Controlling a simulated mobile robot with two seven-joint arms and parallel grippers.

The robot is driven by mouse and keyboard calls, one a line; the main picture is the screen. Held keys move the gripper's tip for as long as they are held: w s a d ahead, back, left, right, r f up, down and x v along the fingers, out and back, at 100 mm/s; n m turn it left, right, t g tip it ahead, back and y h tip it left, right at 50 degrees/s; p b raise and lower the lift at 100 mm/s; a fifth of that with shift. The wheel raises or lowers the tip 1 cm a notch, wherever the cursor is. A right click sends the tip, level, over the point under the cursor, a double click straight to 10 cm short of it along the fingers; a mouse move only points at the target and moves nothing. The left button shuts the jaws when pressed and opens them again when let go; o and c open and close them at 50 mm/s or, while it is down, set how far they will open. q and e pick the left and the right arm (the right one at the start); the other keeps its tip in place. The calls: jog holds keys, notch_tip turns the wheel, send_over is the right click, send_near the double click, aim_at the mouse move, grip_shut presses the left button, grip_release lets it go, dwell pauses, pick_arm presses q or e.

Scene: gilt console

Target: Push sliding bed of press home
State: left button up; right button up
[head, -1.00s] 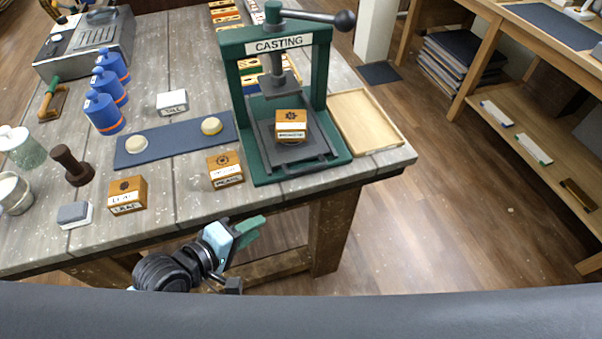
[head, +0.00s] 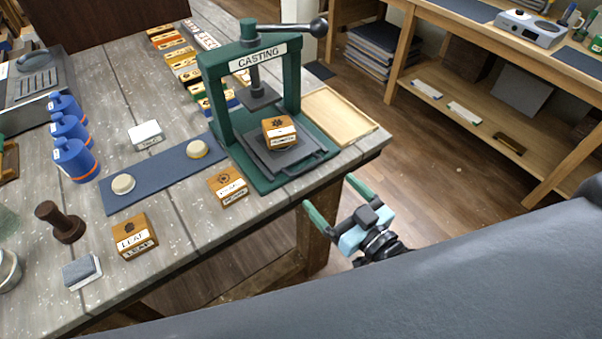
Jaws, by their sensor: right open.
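The green casting press (head: 204,84) stands near the table's right front corner, with its screw and long black-knobbed handle on top. Its dark grey sliding bed (head: 262,164) lies low in the frame and sticks out toward the front, with a bar handle at its front edge. A wooden block with a label (head: 279,133) sits on the bed, in front of the screw's plate (head: 258,96). My right gripper (head: 332,198) is open and empty, with green fingers, beyond the table's front edge and apart from the press. My left gripper is out of view.
A labelled wooden block (head: 227,187) stands just left of the press. A blue mat (head: 160,177) with two round pads lies further left, near another block (head: 134,236). A shallow wooden tray (head: 338,117) lies right of the press. Floor space is clear beyond the table.

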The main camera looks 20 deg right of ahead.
aim_at(312, 183)
jog(key=p+x, duration=0.1)
jog(key=x, duration=0.6)
jog(key=shift+w, duration=0.4)
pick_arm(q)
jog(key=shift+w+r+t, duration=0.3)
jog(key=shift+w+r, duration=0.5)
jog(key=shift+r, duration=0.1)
